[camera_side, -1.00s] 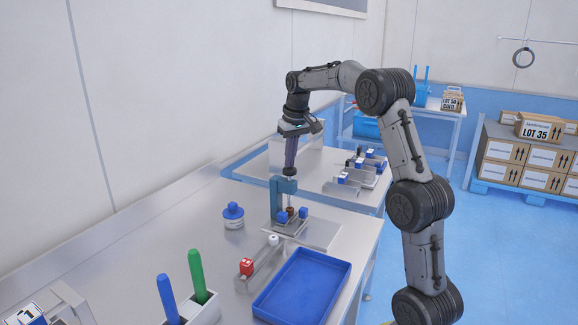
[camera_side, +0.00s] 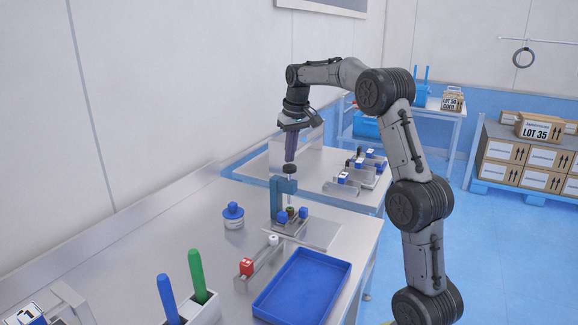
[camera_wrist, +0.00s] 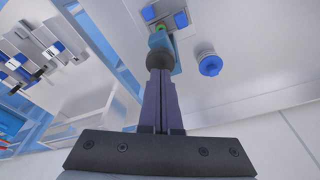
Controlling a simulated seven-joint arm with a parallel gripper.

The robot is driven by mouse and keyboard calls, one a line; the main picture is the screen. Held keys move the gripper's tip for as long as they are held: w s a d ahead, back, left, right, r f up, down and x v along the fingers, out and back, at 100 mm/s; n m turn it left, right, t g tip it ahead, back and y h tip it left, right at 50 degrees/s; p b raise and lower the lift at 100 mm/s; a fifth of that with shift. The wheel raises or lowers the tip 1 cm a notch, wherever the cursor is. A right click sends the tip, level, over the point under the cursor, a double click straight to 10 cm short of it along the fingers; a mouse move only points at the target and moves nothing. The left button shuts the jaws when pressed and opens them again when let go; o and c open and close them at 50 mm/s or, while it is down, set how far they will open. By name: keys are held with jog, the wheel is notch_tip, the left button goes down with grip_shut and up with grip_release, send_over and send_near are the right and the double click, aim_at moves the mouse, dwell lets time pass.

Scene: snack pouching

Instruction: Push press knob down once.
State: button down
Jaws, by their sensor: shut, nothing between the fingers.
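The teal press (camera_side: 277,198) stands on the metal bench, with its dark round knob (camera_side: 289,168) on a thin stem above the press head. The knob also shows in the wrist view (camera_wrist: 160,58), just beyond the fingertips. My gripper (camera_side: 290,160) is shut and empty, pointing down right above the knob. A small gap seems to part them in the side view. Low at the press, a small green part (camera_side: 290,209) shows between two blue blocks (camera_side: 282,217); green also shows in the wrist view (camera_wrist: 160,28).
A blue-lidded container (camera_side: 233,215) stands left of the press. In front are a metal rail (camera_side: 258,266) with a red and a white piece, a blue tray (camera_side: 303,288), and a holder with blue and green sticks (camera_side: 197,277). A second bench with small parts stands behind.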

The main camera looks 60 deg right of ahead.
jog(key=shift+r, duration=2.25)
jog(key=s+a+r+n+t, duration=0.1)
jog(key=s+a+r, duration=0.2)
jog(key=a, duration=0.4)
jog(key=s+a+r+n+t, duration=0.1)
jog(key=s+a+r+n, duration=0.15)
jog(key=a, duration=0.45)
jog(key=s+a+r+n, duration=0.1)
jog(key=s+a+r, duration=0.2)
jog(key=a, duration=0.3)
jog(key=s+a+f+n+t, duration=0.1)
jog(key=s+a+f, duration=0.25)
jog(key=s, duration=0.25)
jog(key=s+a+f+t, duration=0.1)
jog(key=s+a+f, duration=0.2)
jog(key=s+a, duration=0.15)
jog(key=s+f+y, duration=0.1)
jog(key=s+f, duration=0.5)
jog(key=f, duration=0.3)
jog(key=shift+a+f, duration=0.2)
jog(key=shift+a, duration=0.25)
jog(key=shift+n, duration=0.25)
